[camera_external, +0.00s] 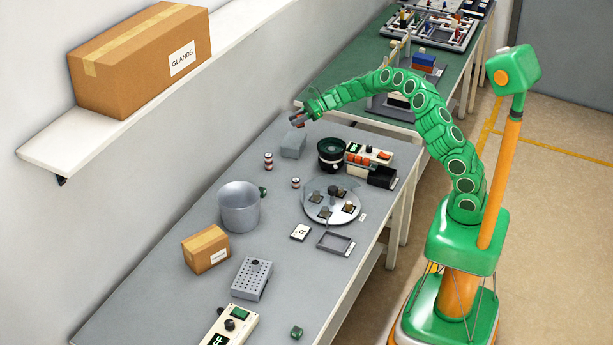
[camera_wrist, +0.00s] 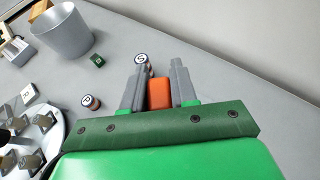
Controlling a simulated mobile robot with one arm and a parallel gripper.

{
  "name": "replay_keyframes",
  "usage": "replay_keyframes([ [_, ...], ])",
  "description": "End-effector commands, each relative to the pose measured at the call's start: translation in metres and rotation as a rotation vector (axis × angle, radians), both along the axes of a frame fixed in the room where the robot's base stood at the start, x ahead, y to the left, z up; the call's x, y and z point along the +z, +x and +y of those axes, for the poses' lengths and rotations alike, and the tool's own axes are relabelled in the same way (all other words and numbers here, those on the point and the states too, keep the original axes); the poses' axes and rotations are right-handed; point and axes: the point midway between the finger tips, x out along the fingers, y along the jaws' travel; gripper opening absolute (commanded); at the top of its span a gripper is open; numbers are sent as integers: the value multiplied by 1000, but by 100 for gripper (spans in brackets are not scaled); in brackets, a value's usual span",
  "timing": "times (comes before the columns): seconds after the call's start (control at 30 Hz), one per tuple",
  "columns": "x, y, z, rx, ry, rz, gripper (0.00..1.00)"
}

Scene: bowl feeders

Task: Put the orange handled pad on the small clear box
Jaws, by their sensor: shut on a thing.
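My gripper (camera_external: 298,119) is at the far end of the grey bench, above a small grey, see-through box (camera_external: 293,145). In the wrist view my gripper (camera_wrist: 159,70) has its two grey fingers on either side of an orange handled pad (camera_wrist: 159,94), shut on it. Only the pad's orange part shows; its underside is hidden. In the external view the pad is too small to make out clearly. The pad appears to be held above the box with a gap, but the exact alignment cannot be told. The box cannot be made out in the wrist view.
Red-and-white cylinders marked S (camera_wrist: 142,58) and P (camera_wrist: 90,102) stand near the box. A black bowl feeder (camera_external: 331,154) is right of it. A round plate (camera_external: 345,211), a grey bucket (camera_external: 239,207) and a carton (camera_external: 206,249) stand nearer. A shelf (camera_external: 95,140) runs along the wall.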

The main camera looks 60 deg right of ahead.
Motion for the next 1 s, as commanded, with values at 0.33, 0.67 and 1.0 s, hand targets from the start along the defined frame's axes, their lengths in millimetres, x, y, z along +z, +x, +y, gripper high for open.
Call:
replay_keyframes([
  [0.33, -28, 22, -3, 0, -3, 1, 0],
  [0.67, -37, 30, -5, -1, -2, 1, 0],
  [1.0, -62, 35, -4, 3, -1, 2, 0],
])
